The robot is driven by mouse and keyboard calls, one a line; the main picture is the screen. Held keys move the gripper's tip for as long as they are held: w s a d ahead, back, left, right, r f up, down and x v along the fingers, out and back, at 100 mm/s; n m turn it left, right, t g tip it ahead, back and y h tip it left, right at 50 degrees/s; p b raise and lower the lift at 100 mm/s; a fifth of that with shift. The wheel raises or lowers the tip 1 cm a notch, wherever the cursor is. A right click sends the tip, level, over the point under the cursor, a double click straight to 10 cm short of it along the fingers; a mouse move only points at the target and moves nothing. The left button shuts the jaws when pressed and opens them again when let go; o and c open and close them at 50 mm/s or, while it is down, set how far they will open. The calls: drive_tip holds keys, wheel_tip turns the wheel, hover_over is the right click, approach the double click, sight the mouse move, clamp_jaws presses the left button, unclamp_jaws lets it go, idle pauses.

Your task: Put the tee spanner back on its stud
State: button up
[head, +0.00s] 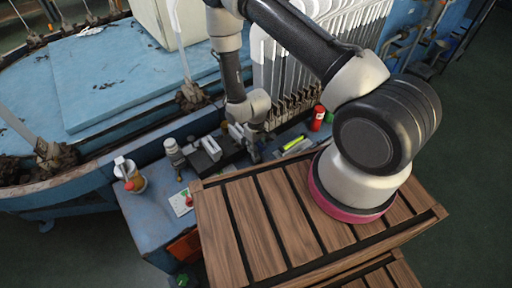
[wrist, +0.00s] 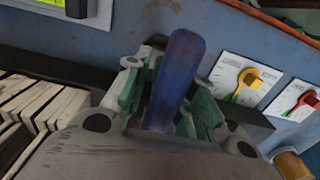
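The tee spanner appears as a blue-purple bar (wrist: 180,65) between the green-padded fingers of my gripper (wrist: 168,100) in the wrist view. The pads lie close along both sides of the bar, and my gripper looks shut on it. Its lower part is hidden behind the gripper body. In the head view my gripper (head: 246,137) is low over the blue bench, beside a dark fixture (head: 222,160). The spanner is too small to make out there. I cannot pick out the stud in either view.
White plates with a yellow knob (wrist: 246,82) and a red knob (wrist: 308,101) lie right of my gripper in the wrist view. A bottle (head: 174,153), jar (head: 131,178), red can (head: 318,118) and white sock boards (head: 300,60) stand around. A slatted wooden top (head: 240,220) fills the foreground.

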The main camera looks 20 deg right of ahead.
drive_tip(key=shift+r, duration=0.15)
wheel_tip(320, 180, up, 13)
drive_tip(key=shift+f, duration=0.1)
idle(0.4)
drive_tip(key=shift+s, duration=0.1)
idle(0.3)
